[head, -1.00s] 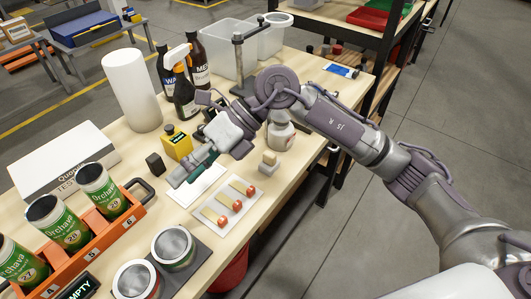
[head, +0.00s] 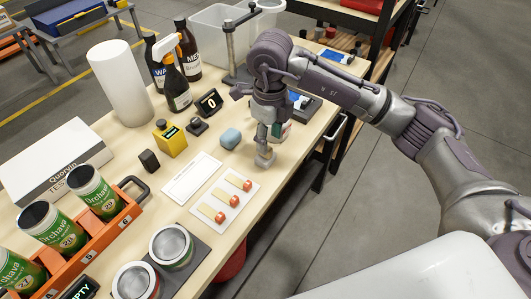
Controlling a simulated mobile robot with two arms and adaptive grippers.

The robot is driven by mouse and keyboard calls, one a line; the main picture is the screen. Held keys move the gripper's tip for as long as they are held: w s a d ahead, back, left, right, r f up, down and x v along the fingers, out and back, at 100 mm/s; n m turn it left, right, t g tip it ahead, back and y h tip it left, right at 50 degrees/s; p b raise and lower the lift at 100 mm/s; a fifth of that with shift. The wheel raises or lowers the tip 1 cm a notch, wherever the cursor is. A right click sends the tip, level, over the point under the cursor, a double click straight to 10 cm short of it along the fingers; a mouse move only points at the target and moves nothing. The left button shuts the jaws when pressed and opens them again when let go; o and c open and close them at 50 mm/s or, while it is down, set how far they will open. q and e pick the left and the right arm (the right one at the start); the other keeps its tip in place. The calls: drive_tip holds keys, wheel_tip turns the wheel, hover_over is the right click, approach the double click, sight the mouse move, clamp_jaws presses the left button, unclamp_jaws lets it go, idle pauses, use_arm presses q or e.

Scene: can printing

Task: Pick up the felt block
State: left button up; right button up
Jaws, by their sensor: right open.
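A small pale block (head: 265,160), which I take to be the felt block, stands on the wooden table right of the white card with several orange-tipped sticks. It showed a tan top and a paler lower part in the earlier head view; now it is largely hidden by my gripper. My right gripper (head: 266,150) points down over it, open, with its fingertips at the block's level. I cannot tell whether the fingers touch it. My left gripper is not in view.
The white card (head: 240,206) with sticks and a blank white sheet (head: 191,178) lie in front. The table's right edge is close.

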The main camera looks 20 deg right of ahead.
drive_tip(key=f, duration=0.1)
drive_tip(key=w+f+p, duration=0.1)
drive_tip(key=f, duration=0.1)
drive_tip(key=f+p, duration=0.1)
drive_tip(key=f, duration=0.1)
drive_tip(key=shift+w+a, duration=0.15)
drive_tip(key=shift+a, duration=0.15)
drive_tip(key=shift+f, duration=0.25)
clamp_jaws()
